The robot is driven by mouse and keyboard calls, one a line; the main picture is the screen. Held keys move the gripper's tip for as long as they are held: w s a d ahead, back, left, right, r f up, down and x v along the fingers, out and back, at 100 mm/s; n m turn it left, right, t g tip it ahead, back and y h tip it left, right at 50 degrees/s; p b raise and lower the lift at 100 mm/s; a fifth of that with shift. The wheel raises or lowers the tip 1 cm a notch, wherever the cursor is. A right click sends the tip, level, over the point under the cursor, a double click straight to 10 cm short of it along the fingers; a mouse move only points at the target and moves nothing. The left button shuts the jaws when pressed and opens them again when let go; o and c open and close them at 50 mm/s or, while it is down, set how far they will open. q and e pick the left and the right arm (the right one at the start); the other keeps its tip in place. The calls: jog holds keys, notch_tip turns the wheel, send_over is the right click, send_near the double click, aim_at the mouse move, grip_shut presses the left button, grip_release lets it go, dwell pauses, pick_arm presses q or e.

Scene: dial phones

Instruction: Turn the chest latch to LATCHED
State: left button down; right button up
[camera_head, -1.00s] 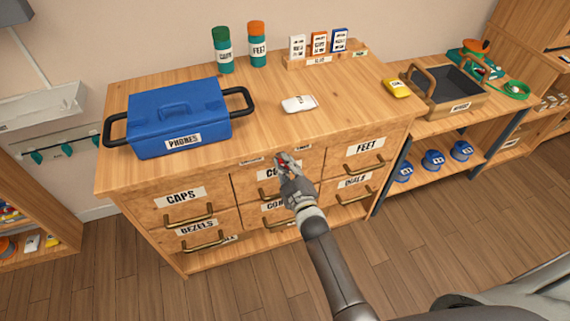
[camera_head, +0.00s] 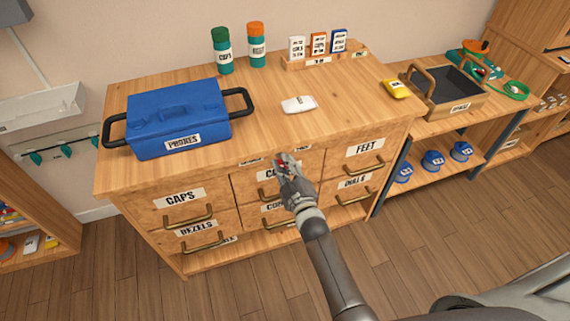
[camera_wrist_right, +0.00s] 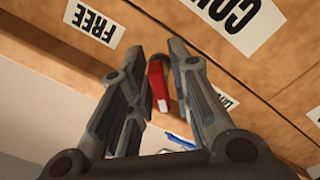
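The wooden chest (camera_head: 150,186) has several labelled drawers. Its latch is a small red lever (camera_wrist_right: 157,86), seen in the right wrist view; a speck of red also shows in the head view at the top of the front, above the middle drawer. My right gripper (camera_head: 286,162) is at the latch. In the right wrist view the gripper (camera_wrist_right: 160,75) is open, with one finger on each side of the lever and gaps visible. A FREE label (camera_wrist_right: 95,24) reads upside down there. The LATCHED label cannot be read. My left gripper is not in view.
On the chest top stand a blue PHONES case (camera_head: 180,115), a white packet (camera_head: 299,104), two bottles (camera_head: 257,45) and a card rack (camera_head: 318,60). A side table (camera_head: 425,117) with a dark tray stands at the right. Drawer handles (camera_head: 188,222) stick out in front.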

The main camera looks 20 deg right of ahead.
jog(key=shift+s, duration=0.1)
jog(key=s, duration=1.2)
jog(key=shift+d, duration=0.2)
jog(key=shift+w, duration=0.1)
